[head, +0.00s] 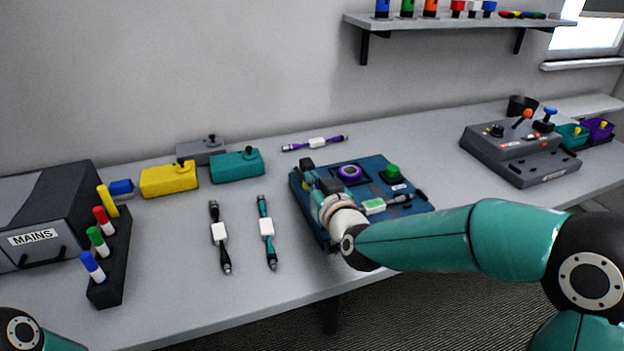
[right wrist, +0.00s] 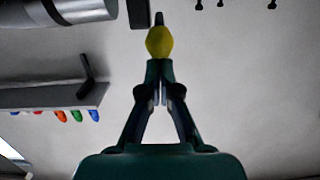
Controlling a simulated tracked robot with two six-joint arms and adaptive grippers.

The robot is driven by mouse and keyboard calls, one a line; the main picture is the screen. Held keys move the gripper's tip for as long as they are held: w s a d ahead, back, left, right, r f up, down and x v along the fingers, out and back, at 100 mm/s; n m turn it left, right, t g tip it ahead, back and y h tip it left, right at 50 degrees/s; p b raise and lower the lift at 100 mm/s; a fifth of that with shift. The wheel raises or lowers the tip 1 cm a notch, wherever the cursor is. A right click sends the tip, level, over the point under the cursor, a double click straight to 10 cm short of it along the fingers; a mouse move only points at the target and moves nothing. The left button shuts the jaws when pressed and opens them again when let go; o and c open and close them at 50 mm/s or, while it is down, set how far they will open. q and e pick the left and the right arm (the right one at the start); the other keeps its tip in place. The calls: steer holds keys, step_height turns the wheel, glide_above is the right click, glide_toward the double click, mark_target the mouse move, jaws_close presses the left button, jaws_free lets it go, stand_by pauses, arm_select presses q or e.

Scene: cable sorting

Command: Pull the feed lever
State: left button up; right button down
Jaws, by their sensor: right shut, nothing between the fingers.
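A grey control console (head: 519,153) stands at the right of the bench. It carries a lever with an orange knob (head: 527,113) and one with a blue knob (head: 550,111). I cannot read which is the feed lever. My right gripper (head: 328,190) is over the left part of the blue board (head: 372,165), well left of the console; its fingertips are hard to make out there. In the right wrist view the right gripper (right wrist: 160,72) is shut and empty. A yellow rounded thing (right wrist: 160,42) shows just beyond its tips; I cannot tell what it is. My left gripper is out of view.
Black (head: 219,235) and teal (head: 266,230) cables lie left of the board, a purple one (head: 315,143) behind it. Yellow (head: 169,180) and teal (head: 237,165) boxes stand further left, near a marker rack (head: 113,262) and the MAINS box (head: 50,215). A shelf (head: 460,24) hangs above.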

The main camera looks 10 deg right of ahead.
steer(key=shift+s+f, duration=0.15)
steer(key=shift+f, duration=0.3)
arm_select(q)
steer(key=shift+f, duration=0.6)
arm_select(e)
steer(key=shift+r, duration=0.55)
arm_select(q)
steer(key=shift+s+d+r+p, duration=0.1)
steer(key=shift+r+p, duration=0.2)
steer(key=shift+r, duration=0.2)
arm_select(e)
steer(key=s+d+r, duration=0.1)
steer(key=s+r, duration=0.2)
steer(key=s, duration=0.8)
steer(key=shift+d, duration=0.25)
steer(key=shift+w, duration=0.1)
